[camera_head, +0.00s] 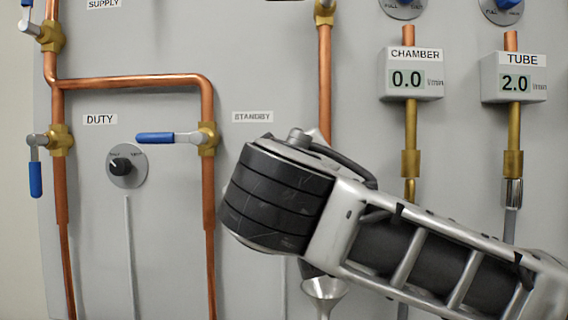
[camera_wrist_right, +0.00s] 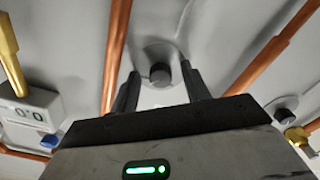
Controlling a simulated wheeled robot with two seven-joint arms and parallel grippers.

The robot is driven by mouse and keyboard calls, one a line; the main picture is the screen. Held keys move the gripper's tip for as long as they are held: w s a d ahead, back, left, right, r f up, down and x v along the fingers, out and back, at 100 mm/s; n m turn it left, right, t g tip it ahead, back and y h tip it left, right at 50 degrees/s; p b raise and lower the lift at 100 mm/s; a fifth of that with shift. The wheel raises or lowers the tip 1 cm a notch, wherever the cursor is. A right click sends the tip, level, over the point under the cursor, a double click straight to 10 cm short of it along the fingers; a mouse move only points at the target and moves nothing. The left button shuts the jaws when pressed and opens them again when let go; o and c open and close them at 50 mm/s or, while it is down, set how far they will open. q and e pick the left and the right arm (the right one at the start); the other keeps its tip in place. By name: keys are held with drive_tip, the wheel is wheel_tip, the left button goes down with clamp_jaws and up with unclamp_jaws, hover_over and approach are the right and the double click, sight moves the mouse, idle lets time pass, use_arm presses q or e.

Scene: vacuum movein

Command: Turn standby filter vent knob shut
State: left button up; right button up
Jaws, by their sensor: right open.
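The standby filter vent knob (camera_wrist_right: 160,74) is a small black knob on a round grey plate, seen in the right wrist view. My right gripper (camera_wrist_right: 160,69) is open, with one dark finger on each side of the knob. I cannot tell whether the fingers touch it or how far they reach along it. In the head view the STANDBY label (camera_head: 253,116) shows, but my right arm hides the knob and gripper below it. My left gripper is not in view.
The duty knob (camera_head: 121,165) sits left of my right arm, between copper pipes. A blue-handled valve (camera_head: 155,138) points left near it, and another blue handle (camera_head: 36,179) hangs down. The CHAMBER meter (camera_head: 409,80) reads 0.0 and the TUBE meter (camera_head: 515,83) reads 2.0.

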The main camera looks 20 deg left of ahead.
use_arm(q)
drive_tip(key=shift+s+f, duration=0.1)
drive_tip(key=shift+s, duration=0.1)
use_arm(e)
drive_tip(key=c, duration=1)
drive_tip(key=shift+n, duration=0.3)
use_arm(q)
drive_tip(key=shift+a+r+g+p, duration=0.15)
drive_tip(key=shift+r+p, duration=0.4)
drive_tip(key=shift+p, duration=0.75)
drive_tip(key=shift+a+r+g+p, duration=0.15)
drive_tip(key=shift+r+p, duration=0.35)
drive_tip(key=shift+p, duration=0.8)
use_arm(e)
drive_tip(key=shift+r+n, duration=0.2)
drive_tip(key=shift+n, duration=8.4)
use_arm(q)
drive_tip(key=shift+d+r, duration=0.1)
